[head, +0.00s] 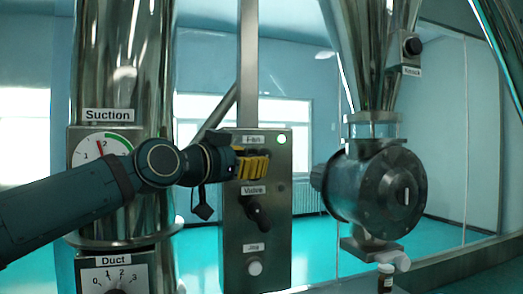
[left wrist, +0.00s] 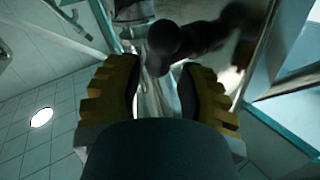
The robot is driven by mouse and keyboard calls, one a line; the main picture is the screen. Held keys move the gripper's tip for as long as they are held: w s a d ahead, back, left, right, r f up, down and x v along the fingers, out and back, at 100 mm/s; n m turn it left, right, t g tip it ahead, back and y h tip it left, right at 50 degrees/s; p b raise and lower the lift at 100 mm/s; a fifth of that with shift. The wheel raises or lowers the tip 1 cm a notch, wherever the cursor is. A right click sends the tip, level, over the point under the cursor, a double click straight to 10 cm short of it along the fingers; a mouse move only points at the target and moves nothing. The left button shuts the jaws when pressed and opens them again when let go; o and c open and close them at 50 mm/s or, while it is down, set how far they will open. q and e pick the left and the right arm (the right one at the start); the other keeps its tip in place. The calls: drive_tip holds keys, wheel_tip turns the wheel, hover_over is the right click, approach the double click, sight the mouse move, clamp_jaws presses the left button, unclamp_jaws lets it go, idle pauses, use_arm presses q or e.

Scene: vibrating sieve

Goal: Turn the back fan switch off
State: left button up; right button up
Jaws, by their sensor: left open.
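The steel control panel (head: 270,220) stands at the centre of the head view, with a Fan label (head: 253,139) near its top and a lit green lamp (head: 281,140) at its upper right. My left gripper (head: 262,166) is in front of the panel just below that label and hides the fan switch in the head view. In the left wrist view, the left gripper (left wrist: 158,90) has its yellow ridged fingers spread wide. A dark rounded knob (left wrist: 163,38) shows beyond the gap between the fingertips; I cannot tell whether it is touched. My right gripper is out of view.
Below the gripper are a black valve handle (head: 258,212) and a pale Jog button (head: 255,267). A Suction gauge (head: 100,148) and a Duct dial (head: 113,275) are on the left. A steel hopper (head: 370,50) and round housing (head: 378,190) stand to the right.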

use_arm(q)
drive_tip(key=shift+p+x, duration=0.7)
drive_tip(key=shift+x, duration=1.2)
clamp_jaws()
